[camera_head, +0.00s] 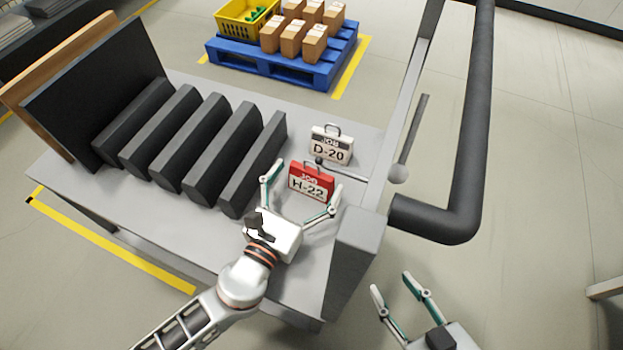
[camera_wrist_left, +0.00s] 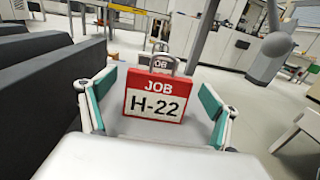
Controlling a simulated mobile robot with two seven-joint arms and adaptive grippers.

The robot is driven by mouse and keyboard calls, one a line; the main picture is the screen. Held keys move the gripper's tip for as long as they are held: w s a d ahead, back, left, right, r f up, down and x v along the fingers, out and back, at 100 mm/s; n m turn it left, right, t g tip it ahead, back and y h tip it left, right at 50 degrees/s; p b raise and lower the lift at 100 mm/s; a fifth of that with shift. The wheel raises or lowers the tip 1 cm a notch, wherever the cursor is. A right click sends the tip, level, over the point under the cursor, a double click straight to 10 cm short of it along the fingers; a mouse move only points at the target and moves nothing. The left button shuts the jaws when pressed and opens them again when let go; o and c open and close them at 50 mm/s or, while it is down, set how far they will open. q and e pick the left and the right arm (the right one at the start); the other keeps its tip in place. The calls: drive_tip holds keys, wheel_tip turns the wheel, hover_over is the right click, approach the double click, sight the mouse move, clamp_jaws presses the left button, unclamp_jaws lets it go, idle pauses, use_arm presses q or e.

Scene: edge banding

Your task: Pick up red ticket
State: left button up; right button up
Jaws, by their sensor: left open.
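The red ticket (camera_head: 311,182), marked JOB H-22 with a grey loop handle on top, stands upright on the grey table (camera_head: 150,215). It also shows in the left wrist view (camera_wrist_left: 156,98), centred between the fingers. My left gripper (camera_head: 301,199) is open, with one finger on each side of the red ticket and visible gaps to it. My right gripper (camera_head: 397,285) is open and empty, off the table's right side at the bottom of the head view.
A white ticket (camera_head: 331,146) marked D-20 stands just behind the red one. Several dark grey slabs (camera_head: 205,150) stand to the left. A thick dark pipe rail (camera_head: 470,130) and a thin rod with a ball (camera_head: 398,174) are at the right. A blue pallet (camera_head: 285,68) stands beyond.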

use_arm(q)
drive_tip(key=shift+x, duration=1.05)
drive_tip(key=shift+f, duration=0.1)
drive_tip(key=c, duration=0.9)
